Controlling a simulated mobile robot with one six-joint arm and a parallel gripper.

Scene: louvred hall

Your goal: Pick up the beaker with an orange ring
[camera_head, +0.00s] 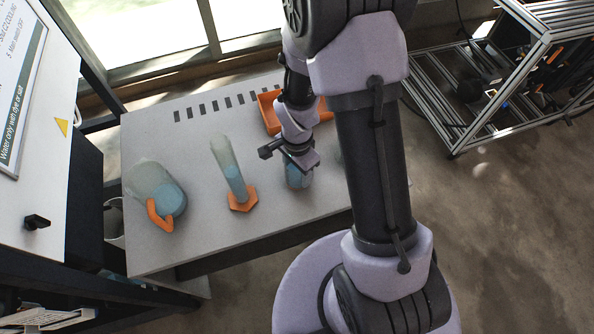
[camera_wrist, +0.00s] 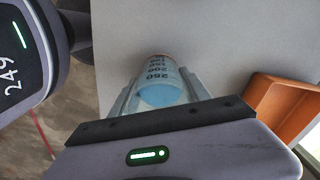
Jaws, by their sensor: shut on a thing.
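A clear beaker (camera_head: 297,180) with blue liquid and printed graduations stands at the table's front middle. It also shows in the wrist view (camera_wrist: 158,84), where a thin orange tint runs along its far edge; I cannot make out a full ring. My gripper (camera_head: 299,166) is over the beaker from above, with its two fingers on either side of the glass, shut on it.
On the grey table (camera_head: 200,245), a measuring cylinder (camera_head: 228,163) with an orange foot stands left of the beaker. A jug (camera_head: 150,178) with an orange handle is farther left. An orange tray (camera_head: 268,113) lies behind, partly hidden by my arm. A metal frame rack (camera_head: 480,100) stands right.

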